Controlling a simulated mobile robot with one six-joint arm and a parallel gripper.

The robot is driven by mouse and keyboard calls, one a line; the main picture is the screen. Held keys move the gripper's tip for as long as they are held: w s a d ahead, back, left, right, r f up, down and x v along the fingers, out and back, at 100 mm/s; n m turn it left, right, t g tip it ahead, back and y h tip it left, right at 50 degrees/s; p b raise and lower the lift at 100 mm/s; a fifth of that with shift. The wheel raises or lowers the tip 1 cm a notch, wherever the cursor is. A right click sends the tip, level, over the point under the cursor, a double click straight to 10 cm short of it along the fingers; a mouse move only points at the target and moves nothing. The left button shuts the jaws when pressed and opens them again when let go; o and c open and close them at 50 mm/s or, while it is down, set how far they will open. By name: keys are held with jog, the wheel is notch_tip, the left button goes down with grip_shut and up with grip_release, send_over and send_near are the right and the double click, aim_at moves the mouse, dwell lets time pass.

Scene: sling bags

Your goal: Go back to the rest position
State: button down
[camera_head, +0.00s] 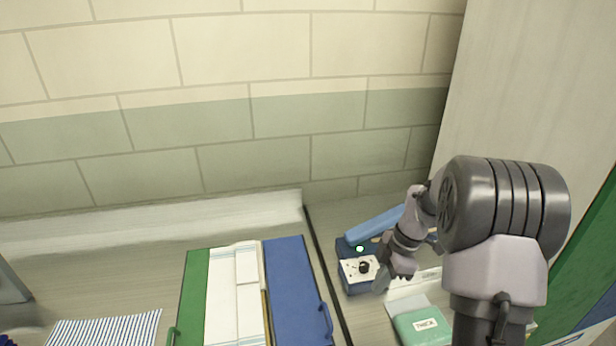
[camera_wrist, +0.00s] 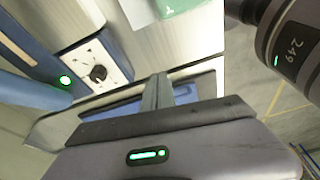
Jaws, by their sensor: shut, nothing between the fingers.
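My gripper (camera_wrist: 158,92) shows in the wrist view with its two fingers together, and nothing is between them. In the head view my gripper (camera_head: 386,284) is at the right side, by a blue box with a white panel and black knob (camera_head: 358,268). The same panel with its knob (camera_wrist: 97,72) is to the left of the fingers in the wrist view. A small green light is lit beside the knob. In the head view my arm covers part of the area behind the gripper.
A green and white box (camera_head: 422,326) lies at the front right. A striped cloth (camera_head: 105,328) lies at the front left. A tall pale panel (camera_head: 540,80) rises on the right; a brick wall is behind.

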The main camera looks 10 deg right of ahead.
jog(key=s+a+r+m+t+h+b, duration=0.1)
jog(key=s+a+r+m+t+b, duration=0.25)
jog(key=s+a+r+m, duration=0.85)
jog(key=s+a+r+m+t+b, duration=0.1)
jog(key=s+a+m+t+b, duration=0.1)
jog(key=s+a+m, duration=0.3)
jog(key=s+m+b, duration=0.1)
jog(key=s+m, duration=0.3)
jog(key=s, duration=0.2)
